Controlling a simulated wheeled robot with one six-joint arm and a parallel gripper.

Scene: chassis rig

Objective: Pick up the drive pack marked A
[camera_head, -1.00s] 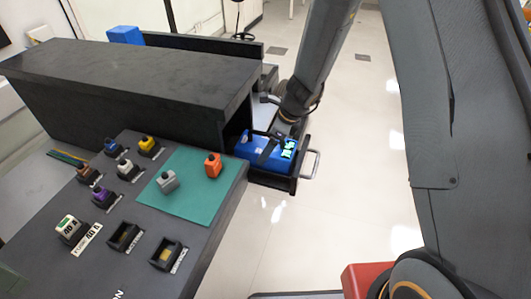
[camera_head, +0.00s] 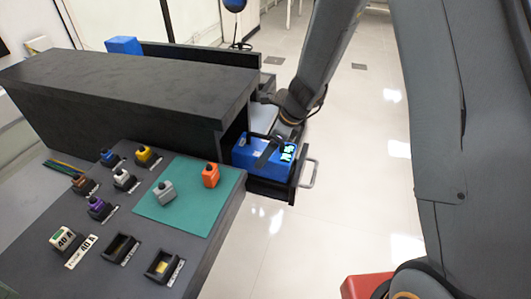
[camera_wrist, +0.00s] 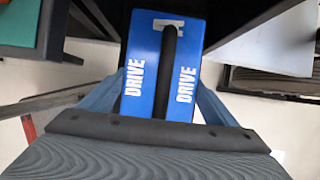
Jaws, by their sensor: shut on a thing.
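The blue drive pack (camera_head: 252,158) is in the black tray (camera_head: 291,187) at the end of the dark bench, seeming to stand a little above the tray's floor. It has a lit green label on its right end; I cannot read a letter A. In the wrist view, the pack (camera_wrist: 145,50) fills the middle, with white DRIVE lettering on both sides of a black handle (camera_wrist: 168,75). My gripper (camera_head: 270,149) reaches down onto the pack from above and is shut on it. The exact contact with the handle is hard to see.
The tray has a metal pull handle (camera_head: 309,174) on its right. The dark bench housing (camera_head: 130,90) stands close on the left. A panel with several coloured blocks and a green mat (camera_head: 190,205) lies in front. The pale floor (camera_head: 345,190) to the right is clear.

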